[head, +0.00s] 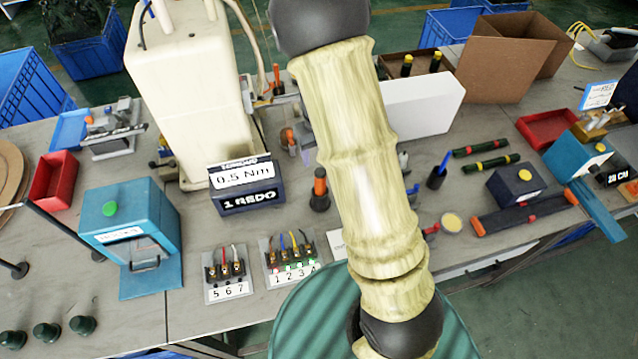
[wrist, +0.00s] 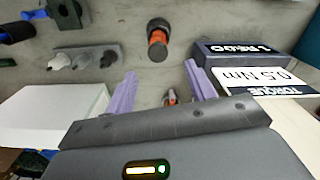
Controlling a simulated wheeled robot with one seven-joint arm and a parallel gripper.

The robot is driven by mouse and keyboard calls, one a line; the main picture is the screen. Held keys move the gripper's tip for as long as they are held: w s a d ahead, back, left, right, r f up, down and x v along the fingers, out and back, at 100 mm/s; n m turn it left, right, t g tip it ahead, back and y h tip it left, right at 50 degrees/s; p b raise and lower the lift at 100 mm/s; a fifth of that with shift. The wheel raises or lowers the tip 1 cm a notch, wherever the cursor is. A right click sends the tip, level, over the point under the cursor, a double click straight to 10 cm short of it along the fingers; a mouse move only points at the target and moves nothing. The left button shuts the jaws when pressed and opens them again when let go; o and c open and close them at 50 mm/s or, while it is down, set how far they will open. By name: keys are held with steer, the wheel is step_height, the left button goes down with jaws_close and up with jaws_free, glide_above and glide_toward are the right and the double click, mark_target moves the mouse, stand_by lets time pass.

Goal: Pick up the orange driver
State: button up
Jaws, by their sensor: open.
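The orange driver (head: 319,188) stands upright on the table in the head view, just right of the dark torque box, with a black lower end. In the wrist view the orange driver (wrist: 158,42) shows near the top centre, beyond the fingertips and apart from them. My gripper (wrist: 158,78) is open and empty, with its two purple fingers spread.
The torque box (head: 245,190) stands close beside the driver. A white box (head: 420,105) and a cream machine (head: 190,90) stand further back. Terminal blocks (head: 290,262) lie in front. A grey holder with several pieces (wrist: 85,58) shows in the wrist view. Bare table surrounds the driver's front.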

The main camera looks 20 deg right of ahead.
mark_target(320, 182)
step_height(320, 182, down, 7)
steer(key=shift+s+d+p, duration=0.1)
steer(key=shift+s+p, duration=0.05)
steer(key=shift+p, duration=0.25)
steer(key=shift+f, duration=0.4)
steer(key=shift+f, duration=0.15)
steer(key=shift+f, duration=0.25)
steer(key=shift+f+p, duration=0.75)
steer(key=shift+f, duration=1.45)
